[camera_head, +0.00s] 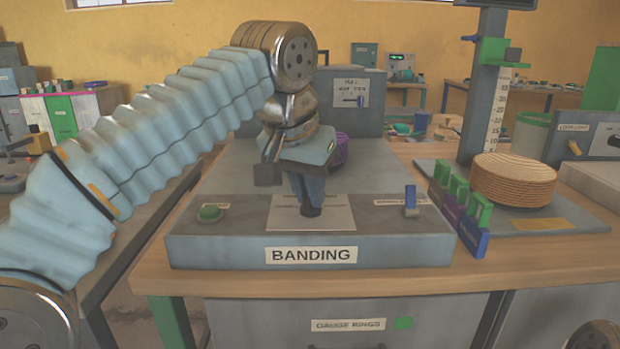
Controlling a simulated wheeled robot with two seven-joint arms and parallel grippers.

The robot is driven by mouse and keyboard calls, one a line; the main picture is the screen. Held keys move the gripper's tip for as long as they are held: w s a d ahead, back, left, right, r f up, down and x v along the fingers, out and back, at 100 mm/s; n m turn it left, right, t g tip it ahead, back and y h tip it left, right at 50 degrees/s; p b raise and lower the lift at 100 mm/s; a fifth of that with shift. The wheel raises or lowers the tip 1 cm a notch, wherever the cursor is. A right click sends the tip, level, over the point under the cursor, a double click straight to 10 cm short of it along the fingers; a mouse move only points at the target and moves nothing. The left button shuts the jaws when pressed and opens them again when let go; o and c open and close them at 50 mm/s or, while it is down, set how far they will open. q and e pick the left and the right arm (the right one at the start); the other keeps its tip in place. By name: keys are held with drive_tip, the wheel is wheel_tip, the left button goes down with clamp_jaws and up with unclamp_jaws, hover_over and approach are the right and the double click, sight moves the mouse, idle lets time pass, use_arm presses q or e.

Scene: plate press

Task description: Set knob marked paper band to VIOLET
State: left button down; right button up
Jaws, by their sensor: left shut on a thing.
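The grey machine labelled BANDING (312,255) stands on the wooden bench in front of me. A small dark knob (311,210) sits on a pale printed plate (338,214) on its sloping top. My left gripper (309,200) reaches down over the plate from above, and its fingers are shut on the knob. The gripper hides much of the knob and most of the plate's print, so the knob's setting cannot be read. My right gripper is not in view.
A green button (210,213) is left of the plate and a blue switch (410,200) is right of it. Green, purple and blue blocks (474,236) stand at the machine's right. A stack of round plates (513,180) sits beside an upright scale (497,110).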

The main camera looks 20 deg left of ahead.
use_arm(q)
drive_tip(key=m+h+p, duration=0.1)
drive_tip(key=m+p, duration=0.1)
drive_tip(key=m, duration=0.1)
drive_tip(key=shift+a+r+g, duration=0.1)
drive_tip(key=shift+g, duration=0.2)
drive_tip(key=shift+m+g+h, duration=0.3)
drive_tip(key=shift+m+h, duration=0.2)
drive_tip(key=shift+m, duration=1)
drive_tip(key=c, duration=1.1)
unclamp_jaws()
drive_tip(key=shift+c, duration=0.2)
drive_tip(key=v, duration=1.1)
drive_tip(key=shift+a+r, duration=0.2)
drive_tip(key=shift+r, duration=0.1)
drive_tip(key=shift+s, duration=0.1)
